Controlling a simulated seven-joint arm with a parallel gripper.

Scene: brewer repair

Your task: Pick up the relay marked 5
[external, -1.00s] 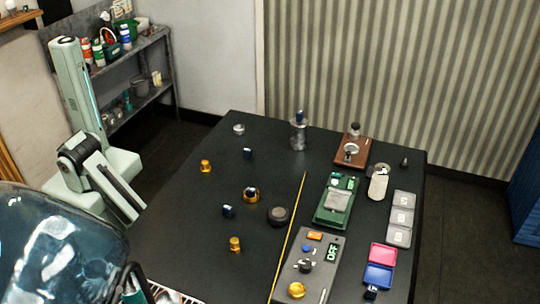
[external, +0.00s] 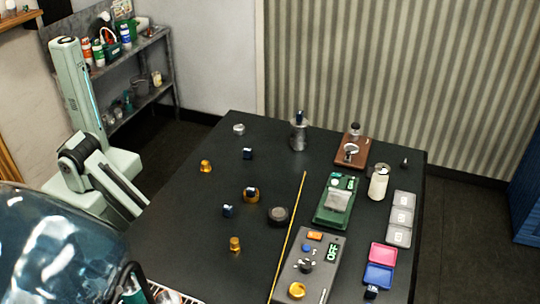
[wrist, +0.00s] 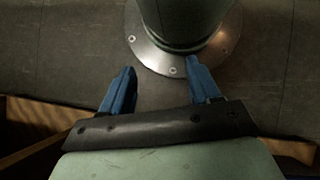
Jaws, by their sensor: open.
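Small dark blue blocks with pale tops, which look like relays, stand on the black table (external: 190,225). One block (external: 247,153) is toward the back left, one (external: 228,211) is nearer the front, and one (external: 250,191) sits at an orange-gold round part. Another dark block (external: 371,292) is at the front right. Their numbers are too small to read, so I cannot tell which is marked 5. My gripper (wrist: 160,68) is open and empty in the wrist view, with blue fingers spread above dark floor beside a round metal flange. It cannot be made out in the external view.
A grey panel with an OFF display (external: 333,252), a green board device (external: 330,215) and a brown stand (external: 352,150) are on the right. Grey trays (external: 401,218), a pink and a blue tray (external: 379,275) line the right edge. A metal canister (external: 299,137) stands at the back.

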